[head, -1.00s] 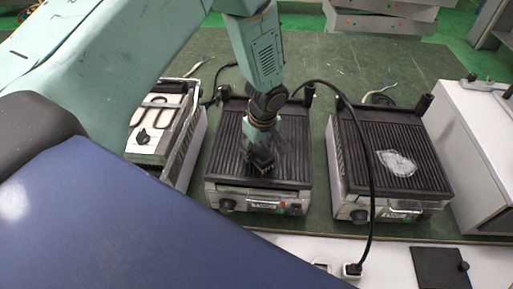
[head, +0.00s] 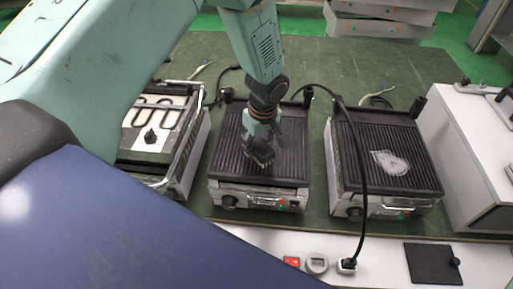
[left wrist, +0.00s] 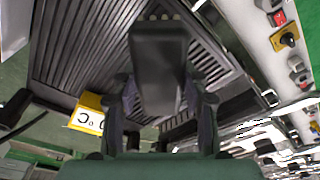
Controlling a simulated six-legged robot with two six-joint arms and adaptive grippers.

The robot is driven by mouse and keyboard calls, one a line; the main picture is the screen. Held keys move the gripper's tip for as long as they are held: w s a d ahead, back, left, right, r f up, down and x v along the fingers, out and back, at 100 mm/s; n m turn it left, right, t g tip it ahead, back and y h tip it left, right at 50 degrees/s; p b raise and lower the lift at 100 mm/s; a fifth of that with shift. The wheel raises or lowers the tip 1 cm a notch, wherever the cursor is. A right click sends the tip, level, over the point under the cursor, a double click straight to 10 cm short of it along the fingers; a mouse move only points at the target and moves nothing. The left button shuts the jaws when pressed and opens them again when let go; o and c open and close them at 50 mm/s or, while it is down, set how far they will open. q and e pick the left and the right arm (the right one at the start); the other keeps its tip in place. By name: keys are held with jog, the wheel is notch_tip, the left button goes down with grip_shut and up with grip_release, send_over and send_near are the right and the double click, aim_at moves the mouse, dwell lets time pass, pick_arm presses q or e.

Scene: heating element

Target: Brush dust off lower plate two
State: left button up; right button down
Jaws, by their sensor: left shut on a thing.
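My left gripper (head: 262,146) is shut on a dark brush and holds it low over the ribbed black lower plate (head: 287,165) of the middle grill. The brush (left wrist: 158,65) shows as a dark block between the fingers in the left wrist view, with pale bristle tips at its far end. Whether the bristles touch the plate is hard to tell. No dust is clear on the middle plate. A whitish dusty patch (head: 390,162) lies on the ribbed plate of the right grill (head: 350,150). My right gripper is out of view.
An opened unit with a bare heating coil (head: 155,112) stands left of the middle grill. A white box (head: 465,150) stands far right. A red switch (head: 291,261) and a black panel (head: 432,263) are in front.

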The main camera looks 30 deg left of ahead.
pick_arm(q)
jog(key=r, duration=0.1)
jog(key=r+p, duration=0.1)
jog(key=r, duration=0.1)
jog(key=shift+s+d+r+p, duration=0.15)
jog(key=shift+s+p, duration=0.15)
jog(key=shift+r, duration=0.25)
jog(key=shift+w, duration=0.1)
jog(key=shift+w+f, duration=0.15)
jog(key=shift+s, duration=0.25)
